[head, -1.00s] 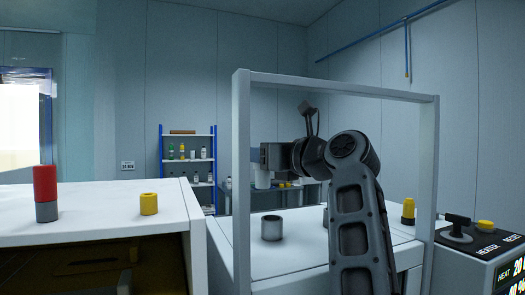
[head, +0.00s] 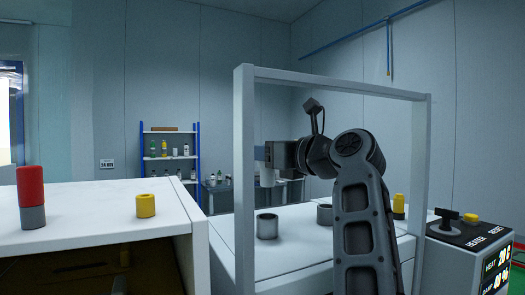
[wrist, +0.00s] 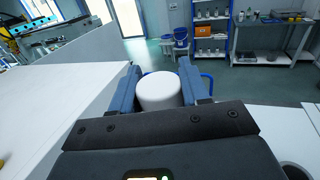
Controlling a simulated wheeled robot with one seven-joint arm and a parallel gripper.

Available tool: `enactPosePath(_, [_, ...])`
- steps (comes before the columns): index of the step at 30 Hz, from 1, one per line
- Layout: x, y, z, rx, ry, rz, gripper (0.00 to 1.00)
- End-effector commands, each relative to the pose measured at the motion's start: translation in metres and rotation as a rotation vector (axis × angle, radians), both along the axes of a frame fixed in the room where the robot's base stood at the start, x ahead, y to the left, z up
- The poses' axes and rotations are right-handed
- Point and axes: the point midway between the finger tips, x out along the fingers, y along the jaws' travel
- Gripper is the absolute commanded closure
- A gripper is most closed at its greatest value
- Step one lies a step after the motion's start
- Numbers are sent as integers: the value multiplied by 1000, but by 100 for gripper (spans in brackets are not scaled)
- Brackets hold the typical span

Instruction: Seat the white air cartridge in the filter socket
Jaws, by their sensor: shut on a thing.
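The white air cartridge (wrist: 158,92) stands upright between the two fingers of my gripper (wrist: 161,78) in the wrist view. My gripper is shut on it. I cannot tell which one is the filter socket.
A pale upright frame (head: 244,180) surrounds the bench opening. A yellow knob-like piece (head: 398,205) and a heater control box (head: 465,235) are at the right.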

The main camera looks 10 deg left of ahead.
Motion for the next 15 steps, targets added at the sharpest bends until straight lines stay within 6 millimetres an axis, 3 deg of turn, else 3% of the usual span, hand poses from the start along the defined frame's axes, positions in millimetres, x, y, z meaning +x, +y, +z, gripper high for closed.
enactPosePath(15, [0,0,-43,0,0,1,91])
